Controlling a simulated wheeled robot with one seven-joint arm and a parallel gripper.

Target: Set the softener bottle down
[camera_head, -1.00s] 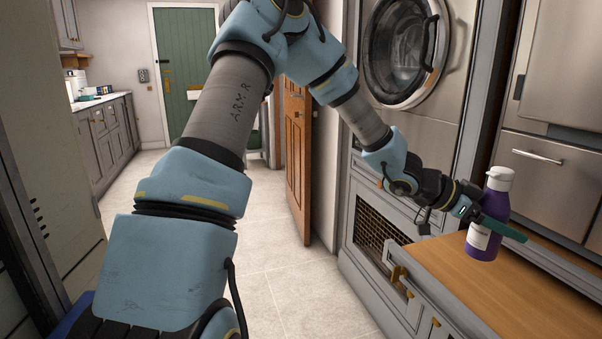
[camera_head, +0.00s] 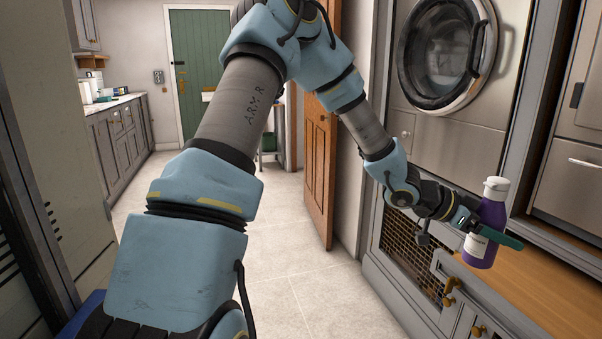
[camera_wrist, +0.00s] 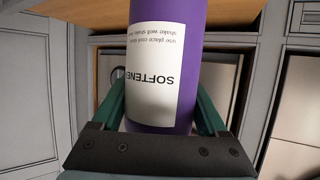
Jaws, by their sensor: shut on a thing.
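The softener bottle (camera_head: 489,216) is purple with a white cap and a white label, and it is upright at the right of the head view. My gripper (camera_head: 488,230) is shut on its body, with a green finger across the front. In the wrist view the bottle (camera_wrist: 178,65) fills the middle between the two green fingers, and its label shows upside down. The wooden bench top (camera_head: 520,290) lies below and behind the bottle in the head view. In the head view the bottle's base overlaps the bench's front edge, and I cannot tell whether it touches the wood.
A front-loading washing machine (camera_head: 445,55) is set in the wall above the bench. Grey cabinet fronts with brass handles (camera_head: 449,285) stand below. A wooden door (camera_head: 318,150) stands open left of the bench. The tiled floor (camera_head: 300,285) is clear.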

